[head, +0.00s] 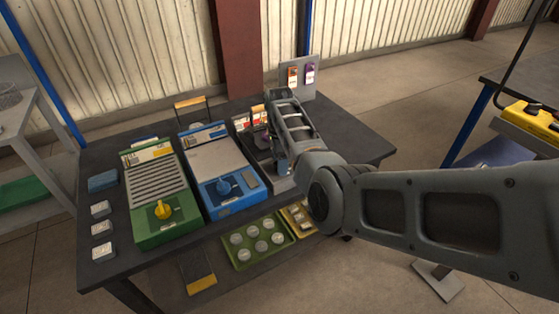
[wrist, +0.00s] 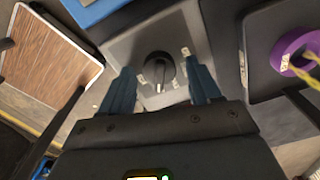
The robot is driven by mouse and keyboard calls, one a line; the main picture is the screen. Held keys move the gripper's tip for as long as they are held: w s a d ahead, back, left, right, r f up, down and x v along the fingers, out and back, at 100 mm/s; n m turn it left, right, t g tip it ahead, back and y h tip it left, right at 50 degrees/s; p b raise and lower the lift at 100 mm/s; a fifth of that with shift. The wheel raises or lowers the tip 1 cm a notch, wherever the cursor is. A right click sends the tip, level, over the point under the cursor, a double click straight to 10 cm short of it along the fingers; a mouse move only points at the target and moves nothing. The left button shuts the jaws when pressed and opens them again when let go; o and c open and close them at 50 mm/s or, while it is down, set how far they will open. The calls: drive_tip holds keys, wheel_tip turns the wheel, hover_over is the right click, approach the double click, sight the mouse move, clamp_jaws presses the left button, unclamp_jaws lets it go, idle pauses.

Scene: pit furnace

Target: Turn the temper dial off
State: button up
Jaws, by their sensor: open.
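A black round dial (wrist: 160,70) with a pale pointer line sits on a grey panel (wrist: 125,50) in the wrist view, with small pale marks around it. The pointer line points roughly toward the bottom of the picture. My gripper (wrist: 162,84) is open, with one blue finger on each side of the dial; I cannot tell whether either touches it. Labels are too small to read, so I cannot confirm the dial's name.
A purple ring (wrist: 292,52) is close to the right finger.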

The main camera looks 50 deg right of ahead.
drive_tip(key=shift+c, duration=0.3)
drive_tip(key=c, duration=1)
drive_tip(key=shift+n, duration=0.3)
drive_tip(key=n+p, duration=0.1)
drive_tip(key=n, duration=0.4)
drive_tip(key=shift+n, duration=0.3)
drive_tip(key=n, duration=0.5)
drive_tip(key=shift+w, duration=0.1)
drive_tip(key=n+p, duration=0.1)
drive_tip(key=n, duration=0.5)
drive_tip(key=shift+n, duration=0.4)
drive_tip(key=n, duration=0.6)
drive_tip(key=shift+w+a, duration=0.1)
